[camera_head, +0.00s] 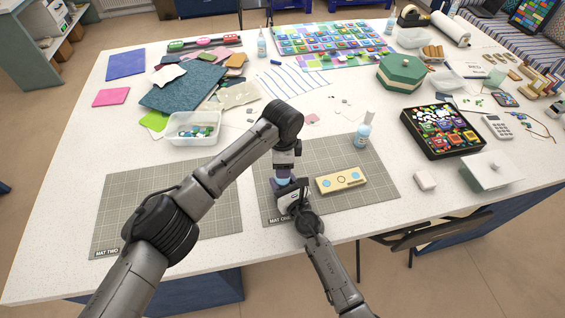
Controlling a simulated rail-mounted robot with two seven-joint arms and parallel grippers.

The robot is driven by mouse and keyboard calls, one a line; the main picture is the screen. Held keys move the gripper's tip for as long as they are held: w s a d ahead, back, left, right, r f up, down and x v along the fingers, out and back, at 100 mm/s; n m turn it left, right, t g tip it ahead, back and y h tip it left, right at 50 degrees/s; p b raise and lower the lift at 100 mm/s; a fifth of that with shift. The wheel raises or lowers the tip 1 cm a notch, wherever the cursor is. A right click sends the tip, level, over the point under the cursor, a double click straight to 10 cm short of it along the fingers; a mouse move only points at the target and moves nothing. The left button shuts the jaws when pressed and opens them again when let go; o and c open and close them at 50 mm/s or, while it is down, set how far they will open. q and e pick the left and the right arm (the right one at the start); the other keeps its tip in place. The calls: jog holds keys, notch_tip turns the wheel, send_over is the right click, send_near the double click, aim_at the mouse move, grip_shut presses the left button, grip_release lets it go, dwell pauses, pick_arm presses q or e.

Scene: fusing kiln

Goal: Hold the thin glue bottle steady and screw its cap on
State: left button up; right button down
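My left gripper (284,168) points straight down over the left part of the mat marked MAT ONE (330,213). My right gripper (287,190) reaches in from the front, just below it. A small pale blue piece (283,180) shows between the two grippers. It looks like part of the thin glue bottle, but most of it is hidden. I cannot make out the cap or how the fingers of either gripper sit. Another bottle (362,132), pale blue with a white top, stands upright at the mat's back right.
A clear tub of glass pieces (194,128) stands behind my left arm. A black tray of colourful pieces (444,131) and a white lidded box (491,172) are at right. MAT TWO (125,205) is mostly clear.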

pick_arm(q)
notch_tip(320, 180, up, 12)
jog(key=shift+f, duration=0.15)
dwell(0.3)
pick_arm(e)
jog(key=shift+c, duration=2.2)
grip_release()
jog(key=shift+s+d, duration=0.1)
jog(key=shift+s, duration=0.1)
pick_arm(q)
notch_tip(320, 180, up, 3)
jog(key=p, duration=0.3)
pick_arm(e)
jog(key=v, duration=1.3)
jog(key=shift+s, duration=0.15)
